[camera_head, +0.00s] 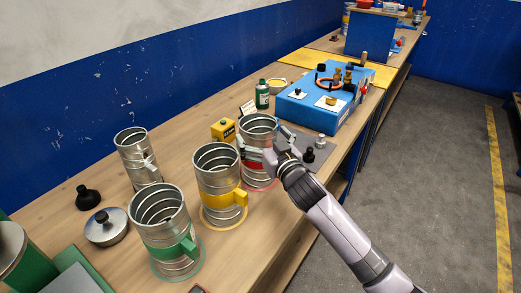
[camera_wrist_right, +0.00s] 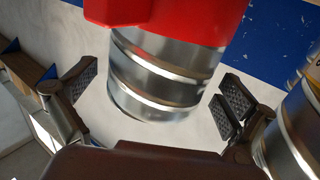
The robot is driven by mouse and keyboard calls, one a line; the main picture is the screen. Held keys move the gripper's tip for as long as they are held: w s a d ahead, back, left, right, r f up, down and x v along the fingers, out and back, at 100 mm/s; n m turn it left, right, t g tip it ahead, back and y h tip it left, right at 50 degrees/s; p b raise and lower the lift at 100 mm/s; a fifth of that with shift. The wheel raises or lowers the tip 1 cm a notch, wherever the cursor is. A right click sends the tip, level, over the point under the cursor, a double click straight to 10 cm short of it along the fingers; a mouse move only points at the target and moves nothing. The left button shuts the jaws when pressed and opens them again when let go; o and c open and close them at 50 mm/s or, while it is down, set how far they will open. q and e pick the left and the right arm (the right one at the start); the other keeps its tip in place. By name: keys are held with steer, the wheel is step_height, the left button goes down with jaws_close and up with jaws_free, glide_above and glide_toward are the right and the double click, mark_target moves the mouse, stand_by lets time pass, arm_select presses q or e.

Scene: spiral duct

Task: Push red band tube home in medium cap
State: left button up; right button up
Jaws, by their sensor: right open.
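The red band tube (camera_head: 258,124) is a ribbed metal spiral tube standing upright on the bench, over a red ring (camera_head: 262,185). My right gripper (camera_head: 268,152) is at its right side, fingers open. In the right wrist view, the red band tube (camera_wrist_right: 155,85) lies between the spread fingers of my right gripper (camera_wrist_right: 157,95), with visible gaps on both sides. Its red band (camera_wrist_right: 170,18) fills the top of that view. I cannot tell which piece is the medium cap; the tube's foot is partly hidden by my arm. My left gripper is not in view.
The yellow band tube (camera_head: 217,182) stands close left of the red one. The green band tube (camera_head: 165,232), a plain tube (camera_head: 138,158) and a round lid (camera_head: 106,231) are further left. A blue box (camera_head: 322,108) stands behind. The right bench edge drops to open floor.

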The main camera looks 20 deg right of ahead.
mark_target(251, 122)
steer(key=shift+w+a, duration=0.2)
steer(key=shift+w, duration=1.3)
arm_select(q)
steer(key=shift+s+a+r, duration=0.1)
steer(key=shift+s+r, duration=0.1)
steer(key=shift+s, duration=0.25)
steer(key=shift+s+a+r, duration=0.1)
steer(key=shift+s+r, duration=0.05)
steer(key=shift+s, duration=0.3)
arm_select(e)
steer(key=c, duration=1.6)
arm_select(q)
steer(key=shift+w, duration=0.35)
arm_select(e)
steer(key=shift+c, duration=0.8)
steer(key=shift+r, duration=0.1)
